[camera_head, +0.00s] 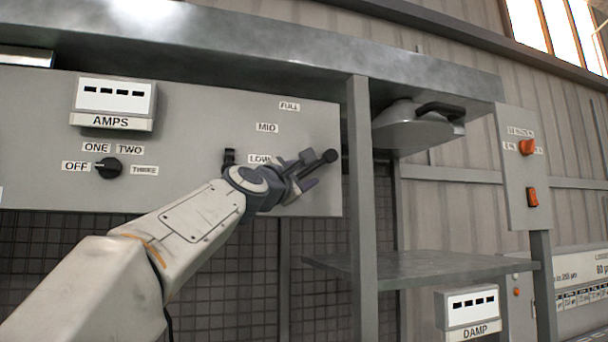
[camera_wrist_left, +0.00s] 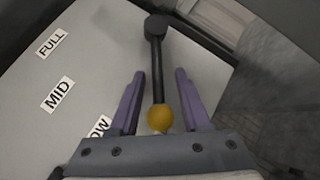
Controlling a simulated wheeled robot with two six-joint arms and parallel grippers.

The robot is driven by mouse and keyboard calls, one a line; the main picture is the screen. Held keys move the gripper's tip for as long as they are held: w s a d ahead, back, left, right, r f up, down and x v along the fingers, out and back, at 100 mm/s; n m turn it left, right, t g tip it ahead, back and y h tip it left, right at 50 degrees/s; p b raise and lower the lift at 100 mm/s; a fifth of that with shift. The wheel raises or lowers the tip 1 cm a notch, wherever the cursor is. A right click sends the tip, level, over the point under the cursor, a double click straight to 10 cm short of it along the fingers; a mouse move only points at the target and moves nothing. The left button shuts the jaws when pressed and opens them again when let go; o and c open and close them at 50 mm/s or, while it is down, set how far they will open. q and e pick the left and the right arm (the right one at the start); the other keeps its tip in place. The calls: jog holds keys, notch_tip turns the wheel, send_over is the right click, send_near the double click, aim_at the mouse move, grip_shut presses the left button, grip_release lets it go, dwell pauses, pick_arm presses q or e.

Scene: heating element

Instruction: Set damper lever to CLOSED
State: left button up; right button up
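A black lever (camera_wrist_left: 157,70) with a round black end (camera_head: 330,156) and a yellow ball (camera_wrist_left: 160,117) is on the grey panel (camera_head: 215,120) near its right edge. Labels FULL (camera_head: 289,106), MID (camera_head: 267,128) and LOW (camera_head: 259,159) stand beside it. My left gripper (camera_head: 309,170) is at the lever. In the left wrist view its purple fingers (camera_wrist_left: 160,74) are apart, one on each side of the rod and ball, with gaps showing. The yellow ball is hidden in the head view. I can read no CLOSED label. My right gripper is not in view.
A DAMP display (camera_head: 468,311) is at the lower right. A grey post (camera_head: 361,200) and shelf (camera_head: 420,267) stand right of the lever. An AMPS display (camera_head: 114,100) and black knob (camera_head: 108,168) are on the panel's left. A switch box (camera_head: 519,180) is at far right.

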pick_arm(q)
jog(key=shift+s, duration=0.1)
jog(key=b+v, duration=0.5)
jog(key=v, duration=0.5)
jog(key=shift+s, duration=0.15)
